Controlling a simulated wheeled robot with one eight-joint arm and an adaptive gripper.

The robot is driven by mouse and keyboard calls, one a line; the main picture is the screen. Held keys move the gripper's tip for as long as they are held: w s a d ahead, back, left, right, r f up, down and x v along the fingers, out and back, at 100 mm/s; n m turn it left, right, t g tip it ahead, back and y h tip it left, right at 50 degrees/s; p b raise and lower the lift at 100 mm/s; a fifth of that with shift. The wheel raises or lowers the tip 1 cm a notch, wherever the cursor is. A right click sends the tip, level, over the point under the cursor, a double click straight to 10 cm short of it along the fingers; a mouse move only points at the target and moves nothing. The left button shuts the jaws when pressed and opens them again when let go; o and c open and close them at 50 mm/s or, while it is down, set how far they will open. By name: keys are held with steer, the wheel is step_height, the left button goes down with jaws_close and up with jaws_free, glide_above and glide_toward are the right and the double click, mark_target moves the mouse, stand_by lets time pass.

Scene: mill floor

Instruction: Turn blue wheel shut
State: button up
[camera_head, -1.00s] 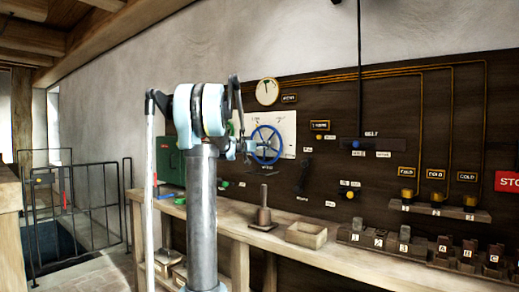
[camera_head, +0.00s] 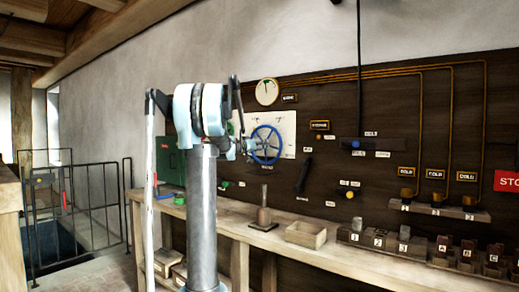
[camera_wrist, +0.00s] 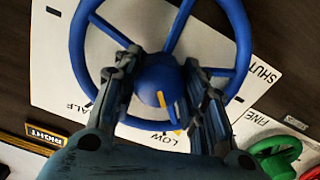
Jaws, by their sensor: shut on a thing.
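The blue wheel (camera_head: 265,145) is mounted on a white plate (camera_head: 289,127) on the dark wall panel. In the wrist view the blue wheel (camera_wrist: 84,45) fills the upper middle. My gripper (camera_wrist: 163,72) is shut on it, one finger on each side of the round hub, over the spokes. A yellow pointer on the hub points down toward the word LOW. The fingers hide parts of the spokes. In the head view my arm largely hides my gripper.
A green knob (camera_wrist: 274,157) is at lower right in the wrist view. A round gauge (camera_head: 266,92) hangs above the wheel. Below, a wooden bench (camera_head: 237,227) holds a peg (camera_head: 264,213) and an open box (camera_head: 306,234). A dark lever (camera_head: 303,174) is right of the wheel.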

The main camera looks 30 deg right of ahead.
steer(key=n, duration=0.5)
steer(key=shift+w+a+n, duration=0.1)
steer(key=shift+w+n, duration=0.05)
steer(key=shift+n, duration=2.35)
steer(key=o, duration=1.1)
steer(key=shift+w+f, duration=0.1)
steer(key=shift+f, duration=0.05)
steer(key=shift+c, duration=0.2)
steer(key=v, duration=1.2)
